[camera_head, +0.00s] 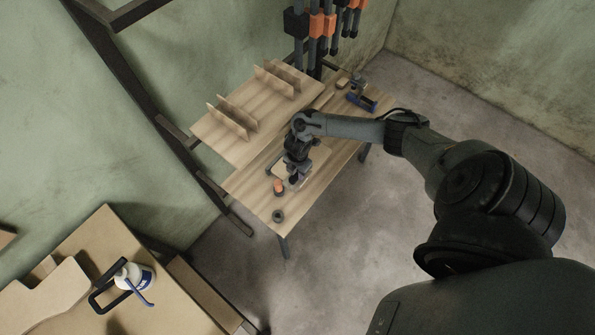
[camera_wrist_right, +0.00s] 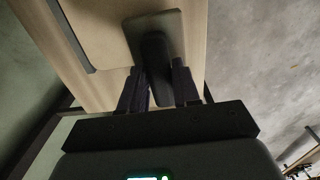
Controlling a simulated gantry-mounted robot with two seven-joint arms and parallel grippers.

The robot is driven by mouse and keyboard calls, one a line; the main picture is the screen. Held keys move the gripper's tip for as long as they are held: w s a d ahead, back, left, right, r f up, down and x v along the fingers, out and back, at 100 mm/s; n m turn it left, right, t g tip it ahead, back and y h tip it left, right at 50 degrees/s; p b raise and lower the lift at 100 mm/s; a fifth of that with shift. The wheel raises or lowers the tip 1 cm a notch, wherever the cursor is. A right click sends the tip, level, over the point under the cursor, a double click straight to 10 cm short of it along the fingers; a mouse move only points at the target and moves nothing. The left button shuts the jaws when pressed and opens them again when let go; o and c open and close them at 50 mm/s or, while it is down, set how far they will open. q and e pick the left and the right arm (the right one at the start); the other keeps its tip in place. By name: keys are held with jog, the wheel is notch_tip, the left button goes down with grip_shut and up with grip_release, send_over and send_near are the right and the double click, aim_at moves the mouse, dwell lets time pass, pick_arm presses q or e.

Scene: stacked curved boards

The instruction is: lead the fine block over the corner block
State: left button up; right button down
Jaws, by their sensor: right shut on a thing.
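My right gripper (camera_head: 294,178) is low over the wooden workbench (camera_head: 245,184). In the right wrist view its two fingers (camera_wrist_right: 161,88) are shut on the dark upright grip of a block (camera_wrist_right: 158,24) with a flat grey plate, which I take to be the fine block. The plate appears to lie on or just above a pale board (camera_wrist_right: 95,30); whether it touches cannot be told. In the head view the gripper mostly hides the block. I cannot make out the corner block for certain. My left gripper is not in view.
An orange-topped pot (camera_head: 279,186) stands close beside the gripper, and a dark round pot (camera_head: 278,215) is near the bench's front corner. A rack with upright dividers (camera_head: 233,113) stands behind. A white bottle (camera_head: 128,275) is on another table.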

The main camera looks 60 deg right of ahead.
jog(key=shift+f+b, duration=0.5)
jog(key=shift+f, duration=0.15)
jog(key=shift+d+r, duration=0.1)
jog(key=shift+d, duration=0.05)
jog(key=shift+d, duration=0.25)
jog(key=shift+s+d+f, duration=0.1)
jog(key=shift+d+f, duration=0.1)
jog(key=shift+d, duration=0.15)
jog(key=shift+d+f, duration=0.1)
dwell(0.3)
